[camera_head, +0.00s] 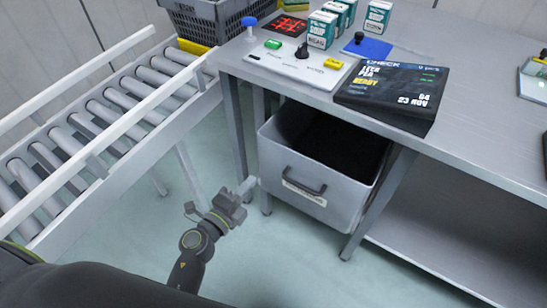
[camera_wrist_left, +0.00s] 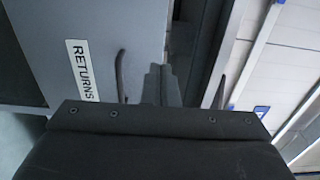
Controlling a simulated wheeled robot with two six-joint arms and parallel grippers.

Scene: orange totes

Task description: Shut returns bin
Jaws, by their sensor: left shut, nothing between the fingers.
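The returns bin (camera_head: 306,187) is a grey drawer-like box under the table, pulled out at the front, with its dark inside showing from above. Its front has a dark bar handle (camera_head: 304,186) and a white label. In the left wrist view the label (camera_wrist_left: 82,70) reads RETURNS, and the handle (camera_wrist_left: 122,75) stands beside it. My left gripper (camera_head: 244,190) is shut and empty, just left of the bin's front panel. In the wrist view its fingers (camera_wrist_left: 160,84) are close to the bin front; I cannot tell whether they touch. My right gripper is not in view.
The grey table (camera_head: 470,135) above holds a black screen (camera_head: 392,88), a button panel (camera_head: 295,65) and several small boxes. A table leg stands left of the bin. A roller conveyor (camera_head: 100,120) runs along the left, with a dark crate (camera_head: 215,18) at its far end. Floor in front is clear.

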